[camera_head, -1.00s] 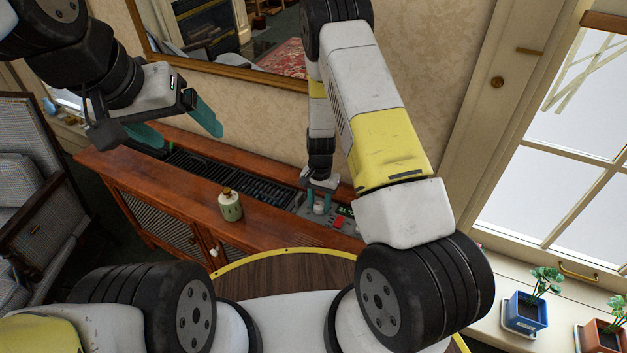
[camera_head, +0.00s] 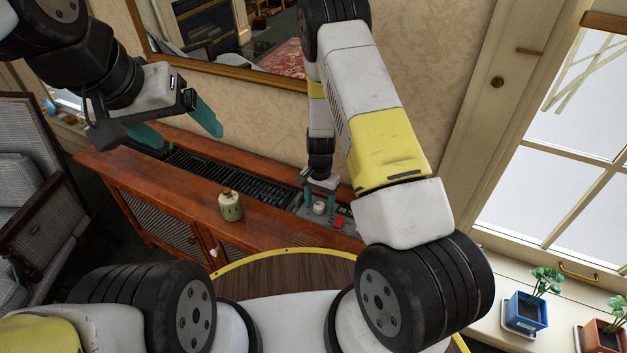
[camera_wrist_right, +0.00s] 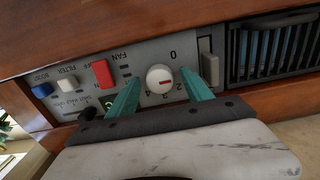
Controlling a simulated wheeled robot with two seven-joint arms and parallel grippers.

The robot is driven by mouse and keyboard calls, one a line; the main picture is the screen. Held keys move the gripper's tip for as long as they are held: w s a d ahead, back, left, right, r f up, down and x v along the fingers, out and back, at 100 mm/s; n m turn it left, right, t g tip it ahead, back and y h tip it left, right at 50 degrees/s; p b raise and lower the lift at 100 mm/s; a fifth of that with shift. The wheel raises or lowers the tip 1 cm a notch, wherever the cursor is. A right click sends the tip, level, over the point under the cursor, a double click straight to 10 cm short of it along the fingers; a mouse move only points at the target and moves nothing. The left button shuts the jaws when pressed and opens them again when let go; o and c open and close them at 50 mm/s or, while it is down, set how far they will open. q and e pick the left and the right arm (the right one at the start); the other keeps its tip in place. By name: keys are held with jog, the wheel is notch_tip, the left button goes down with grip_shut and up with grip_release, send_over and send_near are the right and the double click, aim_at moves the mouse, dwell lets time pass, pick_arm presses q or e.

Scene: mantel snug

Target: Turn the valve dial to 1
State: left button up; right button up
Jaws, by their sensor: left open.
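The valve dial (camera_wrist_right: 160,78) is a round white knob with a red mark, on a grey control panel (camera_wrist_right: 140,58) with printed numbers. In the right wrist view, 0, 2, 3 and 4 show around it; the 1 is not readable, perhaps behind a finger. I cannot tell surely which number the mark points to. My right gripper (camera_wrist_right: 163,75) is open, its teal fingers on either side of the dial with gaps visible. In the head view the dial (camera_head: 319,208) sits below the right gripper (camera_head: 320,203). My left gripper (camera_head: 189,140) is open and empty above the cabinet's left part.
A red switch (camera_wrist_right: 103,74) and blue switch (camera_wrist_right: 42,90) sit beside the dial, with a dark vent grille (camera_wrist_right: 270,50) on the other side. A green jar (camera_head: 230,207) stands on the wooden cabinet (camera_head: 180,190). Potted plants (camera_head: 525,313) stand on the windowsill.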

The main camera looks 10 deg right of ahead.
notch_tip(320, 180, up, 8)
jog(key=shift+f, duration=0.1)
dwell(0.4)
dwell(0.4)
notch_tip(320, 180, up, 10)
jog(key=n+t+y, duration=0.1)
notch_tip(320, 180, up, 14)
jog(key=n+t+y, duration=0.1)
jog(key=n+t, duration=0.1)
send_over(319, 204)
jog(key=s, duration=0.6)
jog(key=s+d+r+n+t, duration=0.1)
jog(key=s+r+n, duration=0.1)
jog(key=s+r, duration=0.4)
jog(key=s+d+r+n+t, duration=0.2)
jog(key=s+r, duration=0.5)
jog(key=s, duration=0.4)
jog(key=shift+s, duration=0.3)
